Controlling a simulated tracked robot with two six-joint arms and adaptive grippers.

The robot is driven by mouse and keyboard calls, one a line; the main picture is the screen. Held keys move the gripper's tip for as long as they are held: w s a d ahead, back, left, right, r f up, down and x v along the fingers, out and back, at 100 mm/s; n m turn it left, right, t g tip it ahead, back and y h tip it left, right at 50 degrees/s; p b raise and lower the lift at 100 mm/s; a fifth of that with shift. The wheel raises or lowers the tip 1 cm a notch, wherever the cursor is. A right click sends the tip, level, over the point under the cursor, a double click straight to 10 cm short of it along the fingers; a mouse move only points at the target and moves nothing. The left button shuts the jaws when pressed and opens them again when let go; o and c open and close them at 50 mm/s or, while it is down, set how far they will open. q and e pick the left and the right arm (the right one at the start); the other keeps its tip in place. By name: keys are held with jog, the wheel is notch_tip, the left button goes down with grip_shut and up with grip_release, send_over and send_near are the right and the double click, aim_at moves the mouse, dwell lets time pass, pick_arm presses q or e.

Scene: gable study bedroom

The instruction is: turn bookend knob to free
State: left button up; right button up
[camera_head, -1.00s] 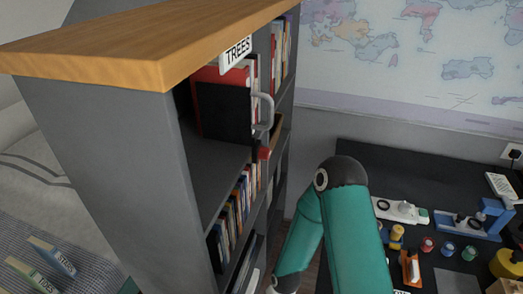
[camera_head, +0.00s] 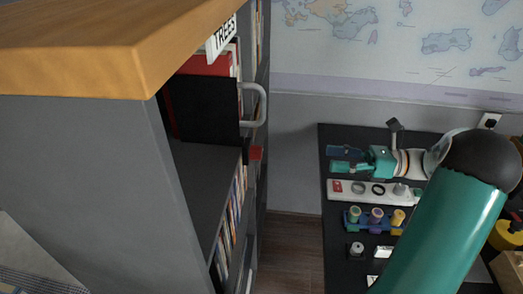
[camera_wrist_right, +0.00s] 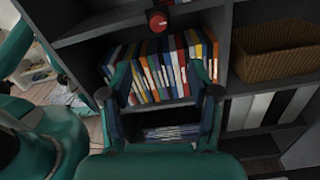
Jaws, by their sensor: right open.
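The bookend (camera_head: 205,108) is a black panel on the upper shelf, with red books behind it and a grey handle (camera_head: 262,105) on its outer side. Its red knob (camera_head: 256,153) sits low, at the shelf's front edge. The knob also shows at the top of the right wrist view (camera_wrist_right: 158,22). My right gripper (camera_head: 345,160) is open and empty, above the desk to the right of the knob and apart from it. In the wrist view its spread fingers (camera_wrist_right: 160,70) face the bookcase, below the knob. My left gripper is not in view.
The grey bookcase (camera_head: 75,180) has a wooden top (camera_head: 80,45) and a TREES sign (camera_head: 221,37). A lower shelf holds a row of books (camera_wrist_right: 160,72), with a wicker basket (camera_wrist_right: 272,50) beside it. The black desk (camera_head: 335,240) carries several small items. Space between bookcase and desk looks clear.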

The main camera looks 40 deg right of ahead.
aim_at(256, 153)
jog(key=p+x, duration=0.1)
jog(key=x, duration=1.6)
jog(key=shift+p, duration=0.3)
jog(key=shift+s+f, duration=0.1)
